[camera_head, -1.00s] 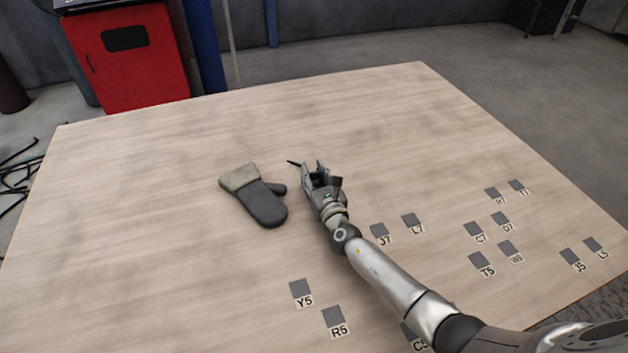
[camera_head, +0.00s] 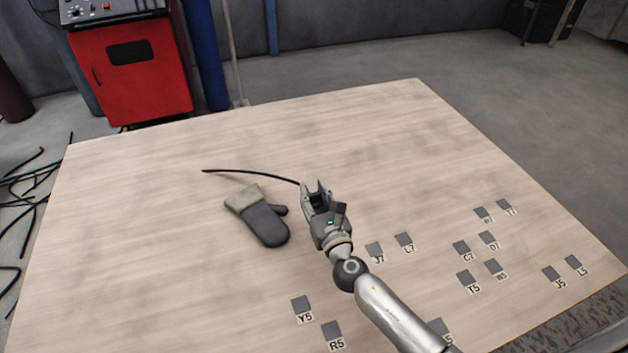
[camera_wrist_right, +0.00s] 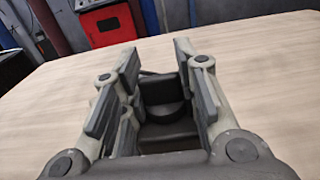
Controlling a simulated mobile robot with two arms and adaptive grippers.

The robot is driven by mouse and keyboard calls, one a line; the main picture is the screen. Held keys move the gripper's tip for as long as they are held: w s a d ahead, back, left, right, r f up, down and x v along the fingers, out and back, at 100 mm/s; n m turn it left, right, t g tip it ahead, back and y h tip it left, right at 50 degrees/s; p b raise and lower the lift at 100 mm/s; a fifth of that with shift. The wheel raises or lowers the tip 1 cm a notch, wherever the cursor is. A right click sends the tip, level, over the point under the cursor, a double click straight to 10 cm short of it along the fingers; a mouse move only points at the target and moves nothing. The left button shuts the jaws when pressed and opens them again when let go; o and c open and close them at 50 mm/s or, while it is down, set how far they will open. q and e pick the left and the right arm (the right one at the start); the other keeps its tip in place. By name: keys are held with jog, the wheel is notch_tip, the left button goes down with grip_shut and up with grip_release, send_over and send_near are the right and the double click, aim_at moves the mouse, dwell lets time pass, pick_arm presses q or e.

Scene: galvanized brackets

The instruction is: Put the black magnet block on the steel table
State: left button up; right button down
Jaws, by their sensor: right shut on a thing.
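My right gripper (camera_head: 318,190) is above the middle of the pale wood-grained table (camera_head: 150,230), right of a mitten. It is shut on a dark block (camera_head: 318,203), which I take for the black magnet block. In the right wrist view, the dark block (camera_wrist_right: 162,110) sits deep between the finger pads. A thin black cable or rod (camera_head: 250,174) reaches left from the gripper's tip; I cannot tell if it is joined to the block. My left gripper is in neither view. No bare steel top shows.
A grey mitten (camera_head: 265,224) with a beige cuff lies left of the gripper. Several small grey squares with labels, such as Y5 (camera_head: 301,303) and J7 (camera_head: 374,250), lie toward the front and right. A red cabinet (camera_head: 133,75) stands behind the table.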

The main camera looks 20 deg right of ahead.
jog(key=s+d+r, duration=0.1)
jog(key=s+r, duration=0.4)
jog(key=s, duration=0.6)
jog(key=s+r, duration=0.6)
jog(key=s, duration=0.5)
jog(key=shift+s+d+r+h+p, duration=0.3)
jog(key=shift+d, duration=0.1)
jog(key=shift+w+a, duration=0.1)
